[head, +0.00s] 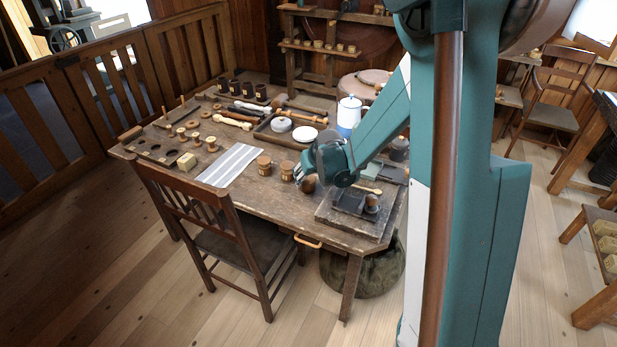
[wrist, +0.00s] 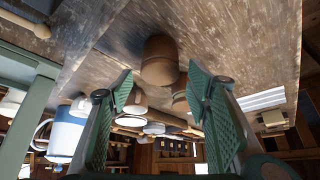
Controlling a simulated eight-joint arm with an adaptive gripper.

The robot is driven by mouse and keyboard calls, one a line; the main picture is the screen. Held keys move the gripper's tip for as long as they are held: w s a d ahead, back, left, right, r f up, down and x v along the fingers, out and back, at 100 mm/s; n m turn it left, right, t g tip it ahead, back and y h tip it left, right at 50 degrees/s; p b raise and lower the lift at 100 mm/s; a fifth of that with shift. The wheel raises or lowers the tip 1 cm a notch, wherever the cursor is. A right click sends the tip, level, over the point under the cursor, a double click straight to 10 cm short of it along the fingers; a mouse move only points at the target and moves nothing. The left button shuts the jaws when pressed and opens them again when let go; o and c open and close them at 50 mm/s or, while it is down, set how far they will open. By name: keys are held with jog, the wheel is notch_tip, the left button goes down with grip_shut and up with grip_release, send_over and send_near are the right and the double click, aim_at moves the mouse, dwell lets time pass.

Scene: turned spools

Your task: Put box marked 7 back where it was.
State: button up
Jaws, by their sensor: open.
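Three small round wooden boxes stand in a row on the worn table (head: 240,205): a left one (head: 264,165), a middle one (head: 287,171) and a darker right one (head: 308,185). No number 7 can be read on any of them. My gripper (wrist: 162,90) is open and empty. In the wrist view a plain brown round box (wrist: 160,60) lies ahead, in line with the gap between the fingers. Another box (wrist: 180,97) shows partly hidden behind it. In the head view my gripper (head: 312,168) is low over the table beside the right box, its fingers hard to make out.
A striped white cloth (head: 230,166) lies left of the boxes. A tray (head: 266,134) with a grey round thing and a white dish is behind them. A blue and white pot (head: 348,114) stands at the back right. A dark board (head: 340,222) lies at the right front.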

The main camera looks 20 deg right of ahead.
jog(key=p+v, duration=0.2)
jog(key=v, duration=0.7)
jog(key=shift+s+r, duration=0.2)
jog(key=shift+r, duration=0.2)
dwell(0.5)
jog(key=s+a+r, duration=0.3)
jog(key=s+r, duration=0.3)
jog(key=s, duration=0.2)
jog(key=s+a+r, duration=0.2)
jog(key=s+r, duration=0.4)
jog(key=s, duration=0.1)
jog(key=s+a+r, duration=0.1)
jog(key=s+a, duration=0.1)
jog(key=s, duration=0.7)
jog(key=s+a+r, duration=0.1)
jog(key=s+r, duration=0.1)
jog(key=s, duration=0.8)
jog(key=shift+s+a+t, duration=0.2)
jog(key=shift+a+t, duration=0.1)
jog(key=shift+a, duration=0.1)
